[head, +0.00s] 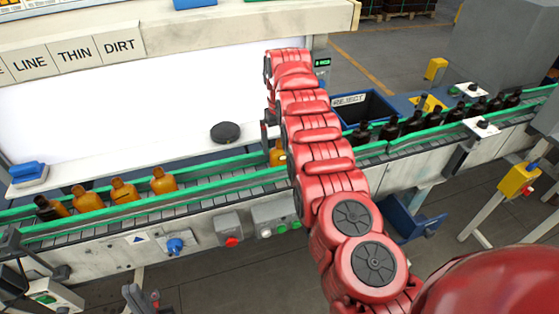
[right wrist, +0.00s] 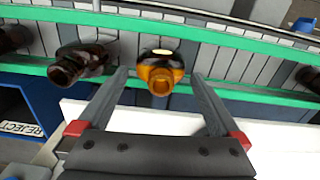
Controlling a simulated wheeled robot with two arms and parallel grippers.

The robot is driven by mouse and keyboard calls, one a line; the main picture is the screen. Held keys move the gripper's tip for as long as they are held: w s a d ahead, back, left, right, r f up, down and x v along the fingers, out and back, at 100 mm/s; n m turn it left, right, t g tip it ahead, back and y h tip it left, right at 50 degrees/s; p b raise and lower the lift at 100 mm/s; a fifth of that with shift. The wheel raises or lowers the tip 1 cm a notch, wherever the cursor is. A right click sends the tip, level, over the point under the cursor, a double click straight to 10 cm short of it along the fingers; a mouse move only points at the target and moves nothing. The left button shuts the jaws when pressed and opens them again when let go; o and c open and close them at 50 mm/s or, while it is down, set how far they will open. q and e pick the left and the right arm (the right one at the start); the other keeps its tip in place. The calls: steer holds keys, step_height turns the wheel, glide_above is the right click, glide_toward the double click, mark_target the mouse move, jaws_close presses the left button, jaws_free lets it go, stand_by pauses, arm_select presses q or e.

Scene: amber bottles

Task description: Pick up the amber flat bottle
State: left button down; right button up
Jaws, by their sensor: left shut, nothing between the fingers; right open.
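An amber bottle (head: 277,154) stands on the conveyor, partly hidden behind my right arm in the head view. In the right wrist view this amber bottle (right wrist: 160,73) shows its round mouth and shoulders. My right gripper (right wrist: 158,80) is open, with one finger on each side of the bottle in the picture; I cannot tell whether they touch it. In the head view my right gripper (head: 268,138) is mostly hidden by its arm. My left gripper (head: 141,296) is shut and empty at the bottom edge, in front of the conveyor. Several amber bottles (head: 163,181) stand further left.
Green rails (head: 230,183) border the conveyor. A dark brown bottle (right wrist: 78,64) stands close to the left finger in the right wrist view. Several dark bottles (head: 390,127) line the belt to the right. A blue reject bin (head: 368,106) lies behind the belt.

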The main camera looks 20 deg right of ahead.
mark_target(280, 156)
steer(key=f, duration=0.1)
steer(key=f+p, duration=0.1)
steer(key=f, duration=0.2)
steer(key=shift+s+f, duration=0.15)
steer(key=shift+s, duration=0.2)
steer(key=shift+w+a+f, duration=0.1)
steer(key=shift+w+f, duration=0.05)
steer(key=shift+f, duration=0.1)
steer(key=shift+w, duration=0.1)
steer(key=c, duration=1.3)
steer(key=shift+o, duration=0.2)
